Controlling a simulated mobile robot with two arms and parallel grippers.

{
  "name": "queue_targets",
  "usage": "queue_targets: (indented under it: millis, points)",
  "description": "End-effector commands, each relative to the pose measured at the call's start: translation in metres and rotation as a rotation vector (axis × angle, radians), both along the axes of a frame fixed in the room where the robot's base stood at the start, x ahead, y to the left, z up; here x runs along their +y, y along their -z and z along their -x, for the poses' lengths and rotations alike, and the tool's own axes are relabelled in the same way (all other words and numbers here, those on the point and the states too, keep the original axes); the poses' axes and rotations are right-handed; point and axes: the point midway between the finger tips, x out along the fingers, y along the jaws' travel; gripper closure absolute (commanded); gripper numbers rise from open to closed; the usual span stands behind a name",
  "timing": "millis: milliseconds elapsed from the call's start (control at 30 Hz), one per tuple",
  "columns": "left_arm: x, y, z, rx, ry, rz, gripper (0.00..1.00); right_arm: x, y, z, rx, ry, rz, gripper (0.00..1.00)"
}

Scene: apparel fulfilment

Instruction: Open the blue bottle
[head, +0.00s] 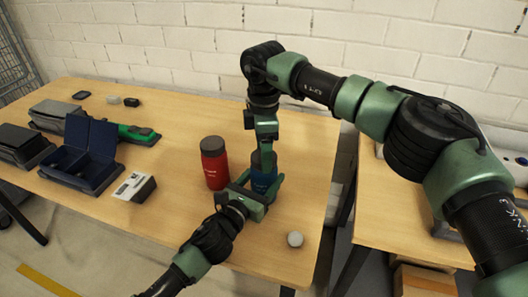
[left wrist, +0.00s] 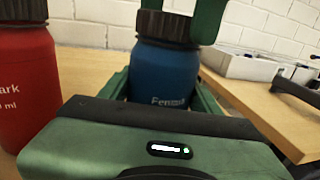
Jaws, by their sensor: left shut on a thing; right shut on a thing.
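The blue bottle (head: 262,181) stands upright on the wooden table, near its right part. In the left wrist view the blue bottle (left wrist: 165,82) has its black cap (left wrist: 168,27) on its neck. My left gripper (head: 262,190) comes from the front and is shut on the bottle's body, one finger on each side. My right gripper (head: 263,150) points down from above and is shut on the cap; its green fingers (left wrist: 207,18) flank the cap in the left wrist view. In the head view the grippers hide much of the bottle and cap.
A red bottle (head: 214,168) stands close on the left. A black-and-white box (head: 134,188), an open dark blue case (head: 96,172) and a green tool (head: 136,133) are further left. The table's right edge is near.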

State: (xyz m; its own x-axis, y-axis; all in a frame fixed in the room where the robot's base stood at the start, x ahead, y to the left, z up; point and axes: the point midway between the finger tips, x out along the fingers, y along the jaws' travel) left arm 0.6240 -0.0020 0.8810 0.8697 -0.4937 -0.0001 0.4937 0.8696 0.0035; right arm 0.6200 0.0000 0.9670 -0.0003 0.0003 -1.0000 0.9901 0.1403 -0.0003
Motion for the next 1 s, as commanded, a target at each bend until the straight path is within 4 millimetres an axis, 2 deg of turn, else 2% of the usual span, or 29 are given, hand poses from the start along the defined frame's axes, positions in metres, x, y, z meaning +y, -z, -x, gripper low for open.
queue_targets:
  millis: [167, 1000]
  points:
    - [0.0000, 0.0003, 0.0001, 0.000, 0.000, -0.001, 1.00, -0.0001, -0.0008, -0.0006, -0.001, -0.336, 0.000, 0.90]
    - [-0.0002, 0.0004, 0.0004, 0.000, 0.001, -0.001, 1.00, 0.0005, -0.0025, -0.0008, -0.003, -2.367, 0.002, 0.90]
